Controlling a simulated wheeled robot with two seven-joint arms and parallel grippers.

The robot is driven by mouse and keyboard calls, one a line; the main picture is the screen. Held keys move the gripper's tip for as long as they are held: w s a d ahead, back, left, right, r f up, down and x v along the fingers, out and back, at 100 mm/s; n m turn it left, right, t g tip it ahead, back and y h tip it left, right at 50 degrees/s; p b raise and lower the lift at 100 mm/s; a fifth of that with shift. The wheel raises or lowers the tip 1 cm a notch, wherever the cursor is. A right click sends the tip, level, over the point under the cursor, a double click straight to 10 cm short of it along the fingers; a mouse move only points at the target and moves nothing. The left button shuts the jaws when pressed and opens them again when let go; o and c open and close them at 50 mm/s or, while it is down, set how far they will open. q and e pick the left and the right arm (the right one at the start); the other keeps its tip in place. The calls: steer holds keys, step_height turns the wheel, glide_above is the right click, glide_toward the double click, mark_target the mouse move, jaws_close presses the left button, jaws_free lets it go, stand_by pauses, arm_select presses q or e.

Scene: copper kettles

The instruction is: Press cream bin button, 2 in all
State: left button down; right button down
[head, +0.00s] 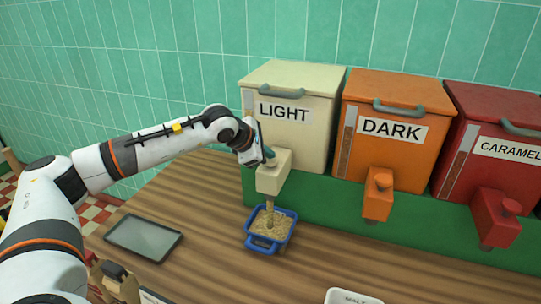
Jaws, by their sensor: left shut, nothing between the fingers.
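The cream bin (297,115), labelled LIGHT, stands at the back centre on a green base. Its cream dispenser (271,178) juts out at the front. My left gripper (268,157) is shut and empty, with its fingertips at the top of this dispenser, where the button is. The fingers hide most of the button, so I cannot tell whether it is pressed down. Below the spout, a blue tray (282,245) holds tan grain (271,222), and a thin tan stream (268,210) shows between spout and tray. My right gripper is not in view.
An orange DARK bin (392,130) and a red CARAMEL bin (490,150) stand to the right, each with its own dispenser and button. A grey flat tray (144,237) lies at left. A white container (352,297) is at the front edge. The wooden counter between is clear.

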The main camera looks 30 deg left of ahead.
arm_select(q)
steer(key=shift+r+p, duration=0.6)
steer(key=shift+r, duration=0.6)
steer(key=shift+r, duration=0.1)
step_height(320, 180, up, 5)
steer(key=shift+f+p, duration=0.1)
steer(key=shift+p, duration=1.15)
